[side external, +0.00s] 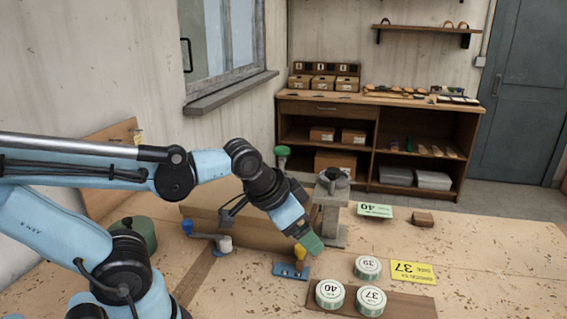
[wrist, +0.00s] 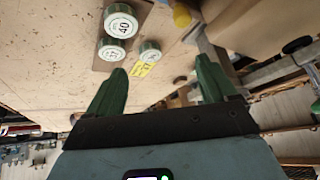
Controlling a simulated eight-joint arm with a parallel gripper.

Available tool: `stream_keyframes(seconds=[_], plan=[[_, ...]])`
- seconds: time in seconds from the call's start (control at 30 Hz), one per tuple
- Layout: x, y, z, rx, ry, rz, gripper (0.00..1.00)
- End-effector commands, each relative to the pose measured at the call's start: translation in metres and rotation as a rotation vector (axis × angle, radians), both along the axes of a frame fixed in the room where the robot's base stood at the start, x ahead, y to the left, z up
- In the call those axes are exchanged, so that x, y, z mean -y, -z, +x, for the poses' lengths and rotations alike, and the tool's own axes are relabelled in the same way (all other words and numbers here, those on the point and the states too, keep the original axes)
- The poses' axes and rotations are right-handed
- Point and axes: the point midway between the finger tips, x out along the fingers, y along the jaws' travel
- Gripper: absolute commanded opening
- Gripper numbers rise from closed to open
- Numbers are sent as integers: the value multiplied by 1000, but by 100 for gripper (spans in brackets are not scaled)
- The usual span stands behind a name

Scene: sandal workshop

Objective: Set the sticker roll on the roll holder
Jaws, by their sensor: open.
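Three round white-and-green sticker rolls show in the side view. Roll 40 (side external: 329,294) and roll 37 (side external: 371,301) sit on a brown board (side external: 409,307); roll 39 (side external: 368,267) is just behind it. The wrist view also shows roll 40 (wrist: 121,22), roll 37 (wrist: 111,50) and roll 39 (wrist: 150,51). A small blue plate with a yellow upright piece (side external: 300,256) stands left of the rolls; I cannot tell if it is the roll holder. My gripper (side external: 312,243) has green fingers, open and empty, above the table behind that plate. It also shows in the wrist view (wrist: 161,72).
A yellow card marked 37 (side external: 413,272) lies right of roll 39. A green card marked 40 (side external: 375,211) and a brown block (side external: 422,219) lie further back. A grey post stand (side external: 332,205) rises close to my gripper. The right of the table is clear.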

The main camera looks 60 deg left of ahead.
Motion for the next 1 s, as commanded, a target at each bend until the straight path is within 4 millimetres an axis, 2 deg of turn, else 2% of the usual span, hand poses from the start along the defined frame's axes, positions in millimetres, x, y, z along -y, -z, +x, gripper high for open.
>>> stream_keyframes(seconds=[0.07, 0.13, 0.67, 0.83, 1.0], plan=[[-3, 0, -4, 27, -56, -51, 85], [-4, 0, -6, 43, -84, -80, 90], [-3, -1, -5, 45, -98, -96, 90], [8, -8, 7, -14, -91, -106, 90], [30, -15, 28, -130, -88, -116, 90]])
